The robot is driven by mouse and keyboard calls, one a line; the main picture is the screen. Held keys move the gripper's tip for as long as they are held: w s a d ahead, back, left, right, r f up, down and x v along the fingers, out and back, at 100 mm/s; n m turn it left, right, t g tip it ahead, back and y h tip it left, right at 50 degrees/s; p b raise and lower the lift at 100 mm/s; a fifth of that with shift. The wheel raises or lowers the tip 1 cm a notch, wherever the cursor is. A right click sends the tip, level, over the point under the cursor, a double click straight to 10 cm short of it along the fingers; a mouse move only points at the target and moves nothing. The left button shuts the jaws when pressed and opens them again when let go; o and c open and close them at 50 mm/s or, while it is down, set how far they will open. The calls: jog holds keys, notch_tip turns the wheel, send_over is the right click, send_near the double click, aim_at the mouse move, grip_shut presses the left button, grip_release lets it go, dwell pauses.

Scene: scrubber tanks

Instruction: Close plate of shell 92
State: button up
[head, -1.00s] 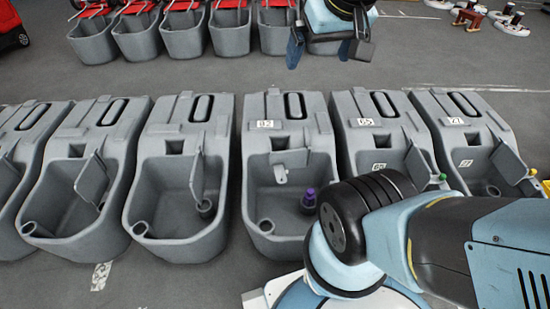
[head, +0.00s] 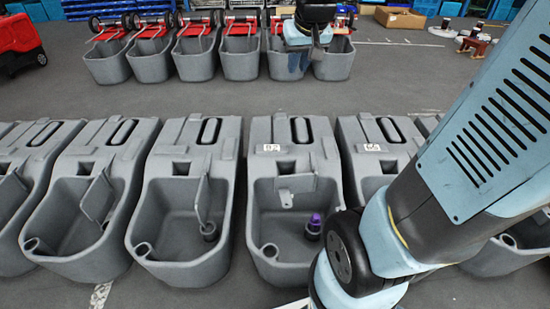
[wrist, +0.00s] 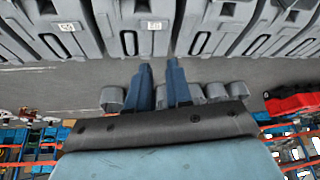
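Shell 92 (head: 262,225) is a grey open tank right of centre in the head view. Its label (head: 272,147) reads like 92. Its plate (head: 296,183) shows as a flat grey piece at the back of the basin, with a small light bracket (head: 286,198) below; how far it is open, I cannot tell. A purple-capped part (head: 313,226) stands in the basin. My gripper (head: 297,72) is beyond the shell, near the far row of tanks, apart from the plate. In the wrist view its two blue fingers (wrist: 159,63) are apart with nothing between them.
Similar tanks stand close on both sides; the left neighbour (head: 165,235) has a raised plate (head: 203,200). A far row of tanks (head: 188,62) with red parts stands behind. Bare floor (head: 160,100) lies between the rows.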

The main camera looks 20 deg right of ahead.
jog(key=w+f, duration=0.3)
jog(key=w, duration=0.1)
jog(key=w+d+f, duration=0.1)
jog(key=w+f, duration=0.2)
jog(key=w, duration=0.1)
jog(key=w+f, duration=0.3)
jog(key=w, duration=0.1)
jog(key=shift+w+d, duration=0.2)
jog(key=shift+w, duration=0.2)
grip_shut()
jog(key=w+d+f, duration=0.1)
jog(key=w+f, duration=0.4)
jog(key=f, duration=0.5)
jog(key=w+d+f+g, duration=0.1)
jog(key=w+f, duration=0.4)
jog(key=f, duration=0.5)
jog(key=w+d+f, duration=0.2)
jog(key=w+f, duration=0.3)
jog(key=f, duration=0.5)
notch_tip(320, 180, down, 27)
jog(key=d+m, duration=0.1)
jog(key=shift+s+r+h, duration=0.2)
jog(key=shift+s+h, duration=0.1)
jog(key=shift+s, duration=0.15)
